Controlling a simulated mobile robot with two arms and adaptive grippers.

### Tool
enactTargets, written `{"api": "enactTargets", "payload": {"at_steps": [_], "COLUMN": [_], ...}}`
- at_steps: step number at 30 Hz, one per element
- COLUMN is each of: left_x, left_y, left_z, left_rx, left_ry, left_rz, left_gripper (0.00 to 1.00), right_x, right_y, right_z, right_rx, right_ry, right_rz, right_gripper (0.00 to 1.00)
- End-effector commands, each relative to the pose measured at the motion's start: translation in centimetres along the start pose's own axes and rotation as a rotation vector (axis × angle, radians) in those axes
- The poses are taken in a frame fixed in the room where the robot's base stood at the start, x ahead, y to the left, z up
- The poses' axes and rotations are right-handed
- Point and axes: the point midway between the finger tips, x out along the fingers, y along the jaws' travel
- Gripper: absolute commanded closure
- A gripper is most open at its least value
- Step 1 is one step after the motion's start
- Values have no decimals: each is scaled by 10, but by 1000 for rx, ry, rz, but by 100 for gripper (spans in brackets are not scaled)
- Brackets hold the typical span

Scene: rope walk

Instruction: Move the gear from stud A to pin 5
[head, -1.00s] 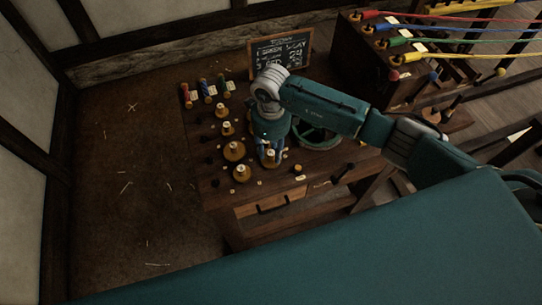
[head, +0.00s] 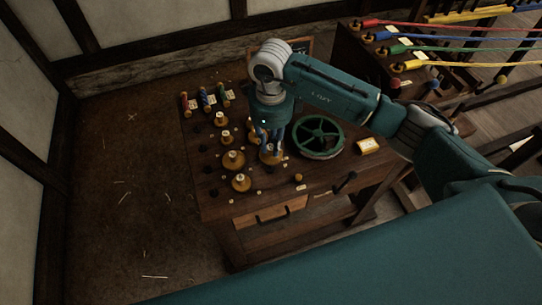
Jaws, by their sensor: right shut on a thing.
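My right gripper (head: 270,147) points down over the wooden bench (head: 330,180) and is shut on a brass-coloured gear (head: 273,157) with a pale hub. I cannot tell whether the gear is seated or held just above the bench top. Other brass gears stand to its left: a small one (head: 221,119), one below it (head: 225,137), a larger one (head: 234,160) and one near the front (head: 241,183). The markings for stud A and pin 5 are too small to read. My left gripper is not in view.
A green handwheel (head: 320,136) stands close to the right of the gripper. Coloured spools (head: 207,99) stand at the back left, and a yellowish box (head: 367,146) lies at the right edge. A rack with coloured ropes (head: 400,66) is behind right. My arm partly hides a chalkboard (head: 301,45).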

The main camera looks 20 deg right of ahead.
Motion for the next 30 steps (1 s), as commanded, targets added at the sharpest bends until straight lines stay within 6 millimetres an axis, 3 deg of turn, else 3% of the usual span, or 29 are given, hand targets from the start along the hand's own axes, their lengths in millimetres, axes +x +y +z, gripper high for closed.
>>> {"api": "enactTargets", "payload": {"at_steps": [9,13,30], "left_x": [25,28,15], "left_y": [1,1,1], "left_z": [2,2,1], "left_rx": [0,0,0], "left_ry": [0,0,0], "left_rz": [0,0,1], "left_gripper": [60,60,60], "right_x": [-82,-106,-146], "right_y": [-1,-1,0], "right_z": [1,0,0], "right_rx": [-1,0,1], "right_ry": [-6,-3,-1], "right_rz": [-6,-5,-1], "right_gripper": [100,100,100]}}
